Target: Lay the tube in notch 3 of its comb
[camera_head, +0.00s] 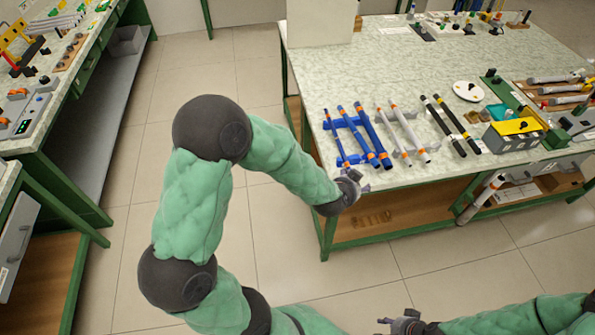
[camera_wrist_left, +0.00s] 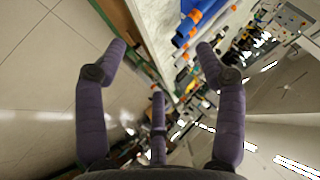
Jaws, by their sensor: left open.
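A blue comb (camera_head: 346,122) lies near the table's front edge and bears several blue tubes (camera_head: 373,138) with orange bands. Right of it, pale grey tubes (camera_head: 408,133) with orange bands lie on a grey comb. I cannot tell which tube the task means, and the notches are too small to number. My left gripper (camera_head: 356,182) is at the front edge, just short of the blue tubes, open and empty. In the left wrist view its fingers (camera_wrist_left: 160,65) are spread, with blue tube ends (camera_wrist_left: 190,28) beyond them. My right gripper (camera_head: 398,322) is low at the bottom; its jaw state is unclear.
Black tubes (camera_head: 450,124) lie right of the grey ones. A yellow-topped box (camera_head: 515,128) and a rack of rods (camera_head: 560,88) stand further right. A pale tube (camera_head: 482,198) leans below the tabletop. The table's middle (camera_head: 375,70) is clear.

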